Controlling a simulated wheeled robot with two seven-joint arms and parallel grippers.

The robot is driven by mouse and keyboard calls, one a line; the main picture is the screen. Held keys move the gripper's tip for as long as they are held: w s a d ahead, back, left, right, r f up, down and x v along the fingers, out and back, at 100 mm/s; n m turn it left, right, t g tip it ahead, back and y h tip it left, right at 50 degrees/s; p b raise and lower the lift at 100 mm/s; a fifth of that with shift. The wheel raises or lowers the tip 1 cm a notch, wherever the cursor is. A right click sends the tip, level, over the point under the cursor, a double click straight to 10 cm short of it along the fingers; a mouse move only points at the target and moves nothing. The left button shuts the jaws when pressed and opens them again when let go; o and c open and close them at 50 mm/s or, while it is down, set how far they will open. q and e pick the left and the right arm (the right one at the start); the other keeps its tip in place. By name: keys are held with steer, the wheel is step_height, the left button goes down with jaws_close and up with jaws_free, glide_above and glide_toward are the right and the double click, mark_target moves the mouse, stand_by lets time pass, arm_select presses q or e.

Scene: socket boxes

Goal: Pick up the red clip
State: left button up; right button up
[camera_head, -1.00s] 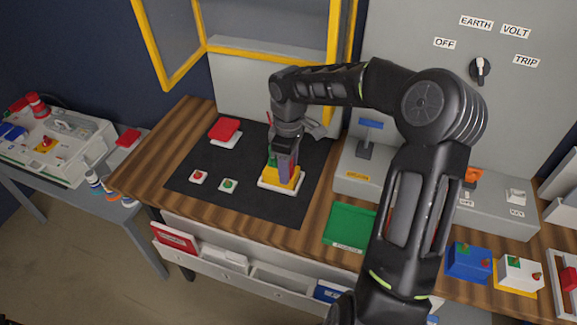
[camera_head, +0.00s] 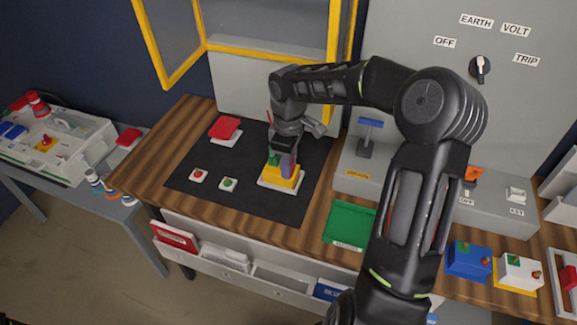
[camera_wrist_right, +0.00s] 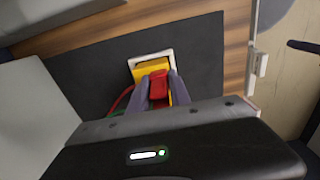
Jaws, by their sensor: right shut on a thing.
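The red clip (camera_wrist_right: 158,84) shows in the right wrist view between the two purple-grey fingers of my right gripper (camera_wrist_right: 158,88). The gripper is shut on it. Just beyond it is a yellow block on a white base (camera_wrist_right: 137,59). In the head view my right gripper (camera_head: 284,165) points down at this yellow block (camera_head: 282,180), which stands on the black mat. The clip is hidden there by the gripper. I cannot tell whether the clip still touches the block. My left gripper is not in view.
Two small white pads with a red button (camera_head: 198,176) and a green button (camera_head: 228,185) lie on the black mat (camera_head: 250,205). A red-topped block (camera_head: 225,128) is at the back left. A green tray (camera_head: 350,222) and a grey console (camera_head: 410,195) are to the right.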

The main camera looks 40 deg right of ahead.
jaws_close()
steer(key=shift+r, duration=0.1)
steer(key=shift+r, duration=0.5)
step_height(320, 180, up, 2)
steer(key=shift+r+b, duration=0.1)
steer(key=shift+b, duration=0.35)
steer(key=s+a+b, duration=0.3)
steer(key=s+a, duration=0.7)
steer(key=a, duration=0.4)
steer(key=shift+s+a+b, duration=0.15)
steer(key=shift+a+b, duration=0.2)
steer(key=shift+a, duration=0.05)
steer(key=shift+r, duration=0.1)
